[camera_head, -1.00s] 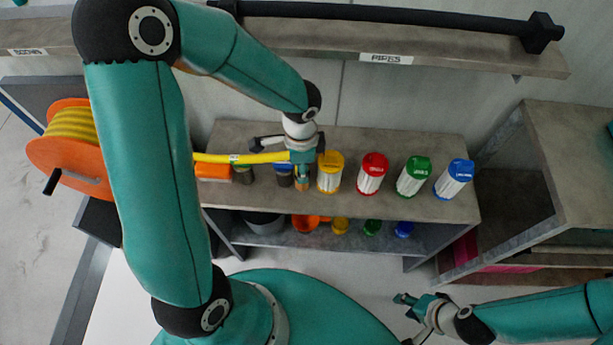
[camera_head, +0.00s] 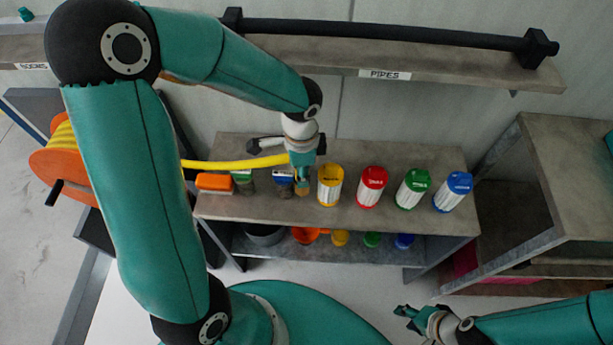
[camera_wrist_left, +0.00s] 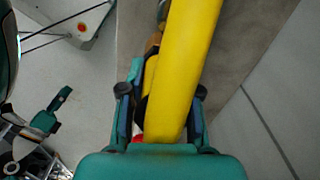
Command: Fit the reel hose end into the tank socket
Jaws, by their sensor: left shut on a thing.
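The yellow hose (camera_head: 235,163) runs from the orange reel (camera_head: 70,165) behind my left arm to my left gripper (camera_head: 303,172) above the bench. My left gripper is shut on the hose. In the left wrist view the hose (camera_wrist_left: 190,65) lies between the fingers (camera_wrist_left: 161,95). A small orange-brown piece shows just below the gripper in the head view; I cannot tell whether it is the hose end. I cannot pick out the tank socket. My right gripper (camera_head: 408,316) is empty at the lower right, with its fingers apart.
Yellow (camera_head: 330,185), red (camera_head: 371,187), green (camera_head: 412,190) and blue (camera_head: 453,192) canisters stand on the bench (camera_head: 350,216), right of my left gripper. An orange box (camera_head: 214,182) lies left. A shelf with a black pipe (camera_head: 390,32) is behind. Another bench (camera_head: 565,180) stands right.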

